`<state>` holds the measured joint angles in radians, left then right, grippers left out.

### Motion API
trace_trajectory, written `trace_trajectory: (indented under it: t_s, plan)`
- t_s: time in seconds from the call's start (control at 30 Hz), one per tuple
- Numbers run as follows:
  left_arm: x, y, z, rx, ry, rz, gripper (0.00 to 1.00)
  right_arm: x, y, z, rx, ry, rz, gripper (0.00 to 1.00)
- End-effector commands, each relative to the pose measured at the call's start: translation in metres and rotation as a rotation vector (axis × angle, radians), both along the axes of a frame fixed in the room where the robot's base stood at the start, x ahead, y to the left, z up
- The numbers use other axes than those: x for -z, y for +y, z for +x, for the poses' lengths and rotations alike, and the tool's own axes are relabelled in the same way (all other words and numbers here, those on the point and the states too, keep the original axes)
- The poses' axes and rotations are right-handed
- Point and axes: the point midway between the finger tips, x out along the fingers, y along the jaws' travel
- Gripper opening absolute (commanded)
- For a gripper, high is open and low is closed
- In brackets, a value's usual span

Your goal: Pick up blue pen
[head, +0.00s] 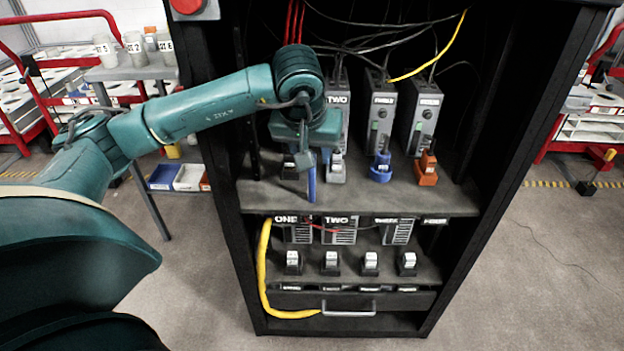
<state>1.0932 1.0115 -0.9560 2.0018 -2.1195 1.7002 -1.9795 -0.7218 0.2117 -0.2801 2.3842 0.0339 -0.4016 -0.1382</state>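My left arm comes in from the left and reaches into the black cabinet. Its gripper (309,157) points down over the upper shelf, in front of the grey units. A slim blue pen (311,184) stands upright directly below the gripper, its upper end at the gripper's fingers. Its lower end is near the front part of the shelf. The fingers are small and dark against the background, so I cannot tell whether they are closed on the pen. My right gripper is not in view.
On the upper shelf (350,200) stand a grey connector (336,170), a blue connector (380,168) and an orange connector (427,170), with grey units behind. Cables hang above. The lower shelf holds several dark switches with white tops. A yellow cable (264,270) runs down the left side.

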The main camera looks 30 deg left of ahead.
Motion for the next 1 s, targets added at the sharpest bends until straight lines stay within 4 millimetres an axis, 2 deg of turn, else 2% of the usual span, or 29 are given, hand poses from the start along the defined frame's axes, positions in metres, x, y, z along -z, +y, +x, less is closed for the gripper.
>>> trace_trajectory:
  t_s: [0.33,0.57,1.0]
  plan:
    - [0.043,0.008,0.016,0.0,0.003,-0.001,0.4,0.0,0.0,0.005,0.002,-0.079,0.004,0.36]
    - [0.045,0.008,0.018,0.0,0.0,-0.001,0.4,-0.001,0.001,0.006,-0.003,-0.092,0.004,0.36]
    - [0.045,0.009,0.018,-0.001,0.0,0.0,0.05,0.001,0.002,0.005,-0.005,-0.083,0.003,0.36]
